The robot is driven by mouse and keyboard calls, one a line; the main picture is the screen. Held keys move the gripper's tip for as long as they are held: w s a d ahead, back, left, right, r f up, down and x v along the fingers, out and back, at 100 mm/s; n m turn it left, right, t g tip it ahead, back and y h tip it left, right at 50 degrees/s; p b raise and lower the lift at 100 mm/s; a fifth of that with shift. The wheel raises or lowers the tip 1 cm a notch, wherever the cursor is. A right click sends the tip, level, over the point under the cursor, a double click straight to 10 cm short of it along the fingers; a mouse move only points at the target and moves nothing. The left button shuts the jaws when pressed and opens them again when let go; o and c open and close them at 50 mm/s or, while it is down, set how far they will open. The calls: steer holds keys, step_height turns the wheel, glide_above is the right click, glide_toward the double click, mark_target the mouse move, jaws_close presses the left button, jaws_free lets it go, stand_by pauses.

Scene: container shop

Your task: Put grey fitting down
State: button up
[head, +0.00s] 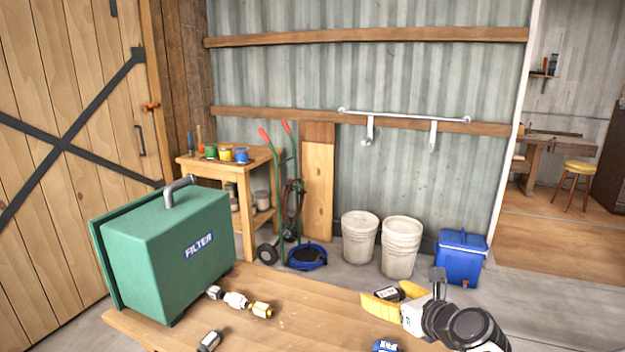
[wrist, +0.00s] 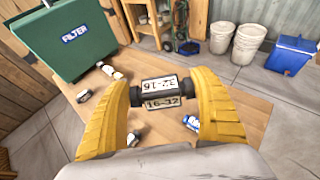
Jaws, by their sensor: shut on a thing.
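The grey fitting (wrist: 160,92), a short dark cylinder with white labels reading 16-32, is held crosswise between the two yellow fingers of my gripper (wrist: 158,100) in the wrist view. It is above the wooden table. In the head view my gripper (head: 385,303) is over the table's right end, and the fitting (head: 388,293) shows dark between the yellow fingers. The wooden table (head: 285,310) lies below and to the left, with bare wood across its middle.
A green FILTER box (head: 165,250) stands on the table's left. Several small fittings lie beside it, one with a brass end (head: 261,309). A dark and white fitting (head: 210,341) lies at the front, and a blue-labelled item (head: 384,346) lies below my gripper.

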mark_target(396, 297)
steer(key=s, duration=0.1)
steer(key=s+d, duration=0.1)
steer(key=s+d+m+h, duration=0.1)
steer(key=shift+d+r, duration=0.2)
steer(key=shift+r, duration=0.1)
steer(key=shift+w, duration=0.1)
steer(key=w+a+f+n+g+y+b, duration=0.1)
steer(key=w+a+f+n+g+y, duration=0.3)
steer(key=w+f, duration=0.35)
steer(key=w+a+f+n+g+y+b, duration=0.1)
steer(key=w+f+n+g+y, duration=0.25)
steer(key=w+f+n, duration=0.35)
steer(key=shift+m+y, duration=0.4)
steer(key=shift+y, duration=0.05)
steer(key=a+f+b, duration=0.1)
steer(key=a+f, duration=0.1)
steer(key=a, duration=0.1)
steer(key=w+a+f+b, duration=0.1)
steer(key=a+f+b, duration=0.1)
steer(key=a+f, duration=0.1)
steer(key=w+a+f+b, duration=0.1)
steer(key=a+f, duration=0.2)
steer(key=a, duration=0.2)
steer(key=shift+w+a+b, duration=0.1)
steer(key=shift+b, duration=0.2)
step_height(396, 297, down, 4)
steer(key=shift+f+b, duration=0.15)
steer(key=shift+b, duration=0.95)
